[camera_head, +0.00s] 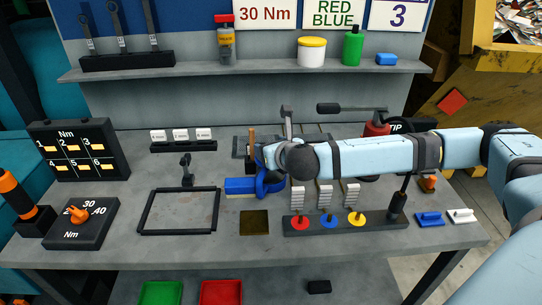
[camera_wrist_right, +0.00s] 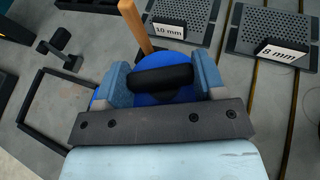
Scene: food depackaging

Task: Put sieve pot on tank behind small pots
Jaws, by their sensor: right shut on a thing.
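I see no pot or tank that clearly matches the task; both views show a tool workbench. My right gripper (camera_head: 268,162) reaches in from the right over the middle of the bench. In the right wrist view my right gripper (camera_wrist_right: 163,82) is shut on a black handle (camera_wrist_right: 162,79), with a finger at each end. Below the handle is a rounded blue body (camera_wrist_right: 150,98), partly hidden by the gripper. In the head view the blue body (camera_head: 272,189) is at the bench, beside a blue block (camera_head: 240,187); I cannot tell whether they are joined. My left gripper is out of view.
A wooden stick (camera_wrist_right: 135,26) stands close to the gripper. Perforated plates (camera_wrist_right: 184,18) lie behind. A black frame (camera_head: 180,231) lies at left. A black rack (camera_head: 345,225) with red, blue and yellow discs is at right. A shelf (camera_head: 245,71) runs along the back.

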